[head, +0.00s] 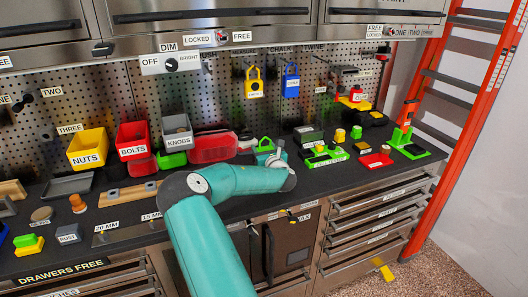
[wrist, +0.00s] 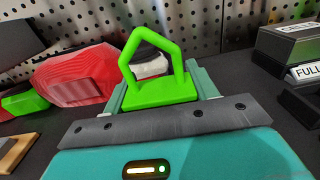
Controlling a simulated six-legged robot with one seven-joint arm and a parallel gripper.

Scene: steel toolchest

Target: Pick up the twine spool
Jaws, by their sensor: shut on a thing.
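In the wrist view, a bright green block with a five-sided loop handle (wrist: 162,92) stands between the teal fingers of my gripper (wrist: 160,101). The fingers are shut on it. A pale, rounded thing (wrist: 151,67) shows through the loop; it may be the twine, but I cannot tell whether it joins the green piece. In the head view, my gripper (head: 275,160) is low over the dark worktop, and the green handle (head: 265,145) shows behind it. My arm hides the lower part, so contact with the worktop cannot be seen.
A red ribbed case (head: 213,147) is close on the left. Labelled bins, including the yellow nuts bin (head: 88,148), stand farther left. Green trays and small blocks (head: 325,155) are on the right. A pegboard with yellow and blue padlocks (head: 291,82) rises behind; cabinets overhang it.

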